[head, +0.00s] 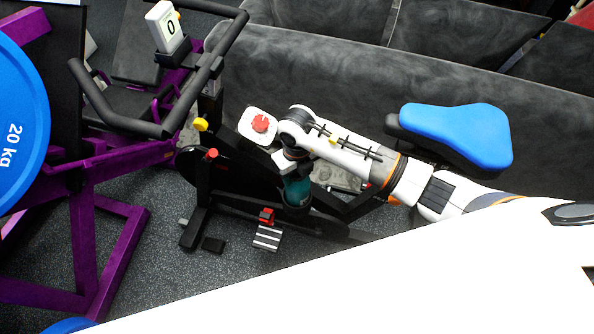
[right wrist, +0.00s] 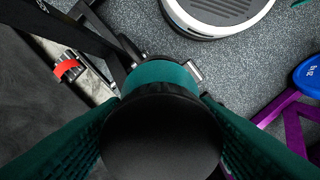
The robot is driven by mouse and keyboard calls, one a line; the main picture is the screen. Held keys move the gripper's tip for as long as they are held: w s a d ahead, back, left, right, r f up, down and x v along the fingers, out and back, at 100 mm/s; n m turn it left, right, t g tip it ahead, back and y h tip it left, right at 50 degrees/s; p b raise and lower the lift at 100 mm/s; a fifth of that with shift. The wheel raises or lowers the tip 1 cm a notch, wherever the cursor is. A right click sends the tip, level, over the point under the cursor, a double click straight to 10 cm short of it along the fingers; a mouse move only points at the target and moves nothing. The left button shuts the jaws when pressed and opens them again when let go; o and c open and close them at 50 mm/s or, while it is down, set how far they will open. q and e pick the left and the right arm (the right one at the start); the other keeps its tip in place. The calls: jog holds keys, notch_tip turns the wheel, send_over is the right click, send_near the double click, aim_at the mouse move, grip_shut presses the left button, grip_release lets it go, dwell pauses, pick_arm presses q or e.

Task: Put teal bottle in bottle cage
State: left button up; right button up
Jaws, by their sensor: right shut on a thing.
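The teal bottle (right wrist: 160,75) with its wide black cap (right wrist: 160,135) fills the middle of the right wrist view. My right gripper (head: 297,190) is shut on it, with a dark green finger on each side. In the head view the gripper points down over the exercise bike's black frame (head: 235,175), and I cannot tell bottle from fingers there. I cannot make out the bottle cage clearly; black frame parts (right wrist: 130,50) lie just beyond the bottle in the wrist view. Whether the bottle touches them I cannot tell. My left gripper is not in view.
A purple rack (head: 85,240) with a blue 20 kg plate (head: 18,120) stands left. A grey sofa (head: 350,75) is behind. A pedal (head: 267,236) sticks out in front.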

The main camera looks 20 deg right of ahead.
jog(key=o, duration=1.3)
jog(key=shift+r, duration=0.1)
notch_tip(320, 180, up, 12)
jog(key=shift+f, duration=0.1)
